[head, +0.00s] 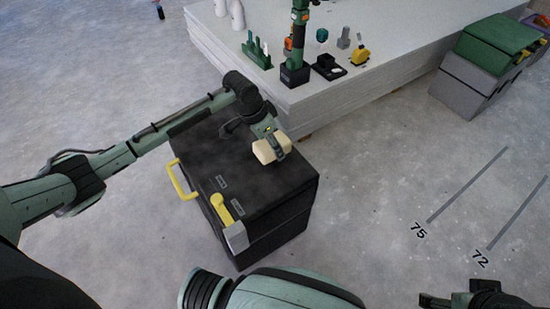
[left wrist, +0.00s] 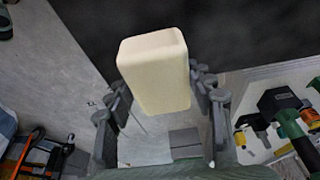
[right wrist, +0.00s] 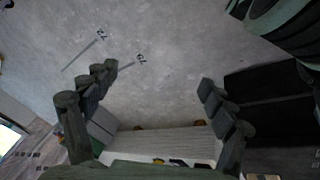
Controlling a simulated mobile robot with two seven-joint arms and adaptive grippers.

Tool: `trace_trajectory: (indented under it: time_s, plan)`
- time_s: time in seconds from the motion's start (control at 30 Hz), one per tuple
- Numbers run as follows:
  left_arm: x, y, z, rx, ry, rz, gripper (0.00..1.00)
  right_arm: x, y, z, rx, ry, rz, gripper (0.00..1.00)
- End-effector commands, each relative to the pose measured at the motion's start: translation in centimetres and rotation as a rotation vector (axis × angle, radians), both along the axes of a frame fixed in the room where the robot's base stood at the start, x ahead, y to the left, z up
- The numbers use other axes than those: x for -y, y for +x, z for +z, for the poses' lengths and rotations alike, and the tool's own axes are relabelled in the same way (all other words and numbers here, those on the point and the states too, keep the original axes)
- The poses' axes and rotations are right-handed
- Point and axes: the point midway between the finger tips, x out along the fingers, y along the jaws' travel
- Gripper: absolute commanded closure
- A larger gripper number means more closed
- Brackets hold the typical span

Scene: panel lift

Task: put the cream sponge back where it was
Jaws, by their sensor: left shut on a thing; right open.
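The cream sponge (head: 271,149) is a pale block above the black case (head: 265,185) in the head view. My left gripper (head: 277,143) is shut on it. In the left wrist view the sponge (left wrist: 156,72) sits between the two fingers of my left gripper (left wrist: 160,105), with the dark case top behind it. I cannot tell whether the sponge touches the lid. My right gripper (head: 480,298) is at the bottom right of the head view. In the right wrist view its fingers (right wrist: 155,90) are wide apart with nothing between them.
The case has a yellow handle (head: 180,181) and a yellow latch (head: 223,208). A stack of grey panels (head: 330,112) stands behind it, bearing tools and a yellow item (head: 360,55). Grey boxes with a green lid (head: 498,42) stand at right. Floor between is clear.

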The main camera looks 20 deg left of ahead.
Motion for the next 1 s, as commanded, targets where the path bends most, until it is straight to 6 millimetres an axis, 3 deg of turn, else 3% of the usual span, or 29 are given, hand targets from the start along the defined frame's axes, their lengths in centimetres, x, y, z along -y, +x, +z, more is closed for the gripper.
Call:
trace_trajectory:
  time_s: [0.2, 0.43, 0.87, 0.9, 1.0]
  plan:
    - [1.2, -0.5, -1.3, -0.001, 0.0, 0.001, 0.71, -0.4, 0.7, -0.1, 0.03, 0.008, 0.013, 0.16]
    - [1.3, -0.5, -4.4, 0.0, 0.0, 0.001, 0.71, -2.7, 3.7, 0.5, 0.163, 0.05, 0.066, 0.16]
    - [1.2, -0.5, -5.0, 0.0, 0.001, 0.0, 0.71, -2.9, 4.1, 0.8, 0.183, 0.055, 0.071, 0.16]
    - [1.2, -0.5, -5.0, 0.001, 0.001, 0.0, 0.43, -2.9, 4.1, 0.8, 0.182, 0.055, 0.071, 0.16]
    - [1.2, -0.5, -5.0, 0.001, 0.001, 0.0, 0.3, -2.9, 4.1, 0.7, 0.182, 0.055, 0.071, 0.16]
